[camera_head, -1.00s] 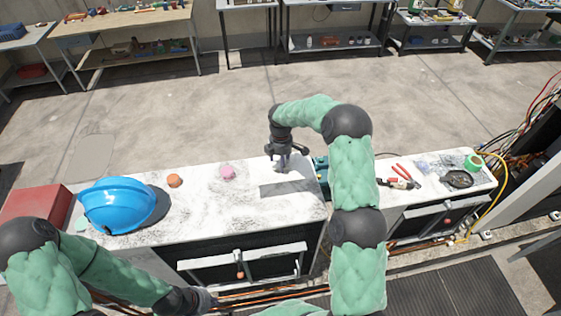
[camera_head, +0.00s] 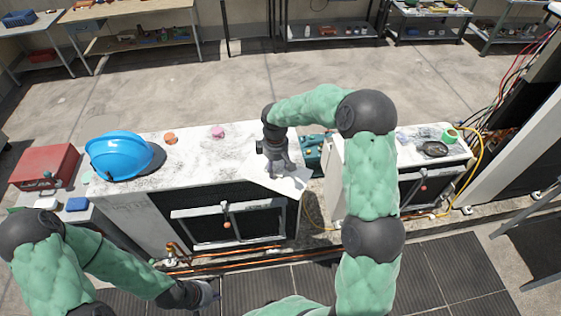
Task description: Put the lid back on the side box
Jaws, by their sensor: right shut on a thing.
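A flat pale panel, which looks like the lid (camera_head: 283,184), is at the front right corner of the left condenser's white top. My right gripper (camera_head: 279,170) points down and is shut on it. The panel reaches past the top's edge; whether it touches the top I cannot tell. I cannot make out the side box for certain. My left gripper (camera_head: 208,295) is low in front of the left condenser, away from the lid; its fingers are too small and dark to read.
A blue hard hat (camera_head: 118,155), an orange lump (camera_head: 170,138) and a pink lump (camera_head: 218,132) lie on the left condenser (camera_head: 190,160). A red toolbox (camera_head: 42,166) stands at left. A teal object (camera_head: 313,148) sits between the condensers. Copper pipes (camera_head: 225,262) run along the front.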

